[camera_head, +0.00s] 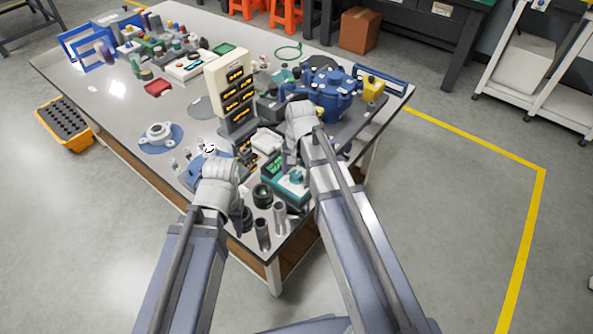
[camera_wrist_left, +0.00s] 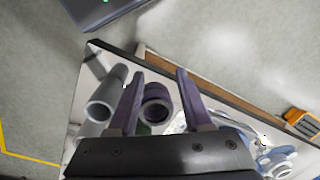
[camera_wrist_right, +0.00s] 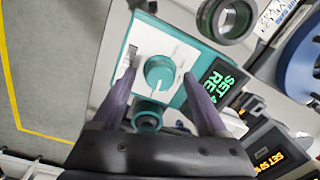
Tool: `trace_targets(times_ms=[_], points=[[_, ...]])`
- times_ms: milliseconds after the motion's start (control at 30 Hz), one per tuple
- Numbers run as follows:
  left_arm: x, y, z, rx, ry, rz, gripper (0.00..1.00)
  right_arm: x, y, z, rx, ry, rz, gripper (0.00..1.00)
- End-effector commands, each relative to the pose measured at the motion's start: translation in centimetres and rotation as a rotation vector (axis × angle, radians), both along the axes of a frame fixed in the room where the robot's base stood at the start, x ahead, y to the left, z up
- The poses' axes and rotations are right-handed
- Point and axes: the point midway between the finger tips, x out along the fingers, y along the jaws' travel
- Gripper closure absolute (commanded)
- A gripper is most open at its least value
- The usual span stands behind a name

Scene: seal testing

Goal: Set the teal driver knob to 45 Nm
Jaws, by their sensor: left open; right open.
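The teal driver unit (camera_head: 291,183) stands near the front corner of the table, partly hidden by my right arm in the head view. In the right wrist view its round teal knob (camera_wrist_right: 160,72) sits on a white panel with a white pointer line. A green-lit display (camera_wrist_right: 221,82) beside it reads "SET" and "RE", the rest cut off. My right gripper (camera_wrist_right: 158,78) is open, its fingers on either side of the knob; I cannot tell if they touch it. My left gripper (camera_wrist_left: 158,78) is open above the table's front corner, near an upright dark tube (camera_wrist_left: 158,105).
A grey tube (camera_wrist_left: 106,95) stands beside the dark one. A cream display tower (camera_head: 231,88), a blue flanged valve body (camera_head: 327,98) and a yellow block (camera_head: 373,88) stand behind my arms. A flange on a blue disc (camera_head: 160,138) lies left. The table's front edge is close.

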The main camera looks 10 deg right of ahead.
Motion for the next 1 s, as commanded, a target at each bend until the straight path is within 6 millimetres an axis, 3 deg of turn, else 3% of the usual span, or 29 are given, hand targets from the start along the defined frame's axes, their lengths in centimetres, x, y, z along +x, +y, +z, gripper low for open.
trace_targets(times_ms=[267, 633, 1000], points=[[0.0, 0.0, 2.4, 0.0, 0.0, 0.0, 0.5, -0.1, -0.1, 2.4, 0.0, 0.0, 0.0, 0.24], [0.0, 0.0, 7.2, 0.0, 0.0, 0.0, 0.5, -0.2, -0.3, 7.2, 0.0, 0.0, 0.0, 0.24], [0.0, 0.0, 7.6, 0.0, 0.0, 0.0, 0.5, -0.2, -0.3, 7.6, 0.0, 0.0, 0.0, 0.24]])
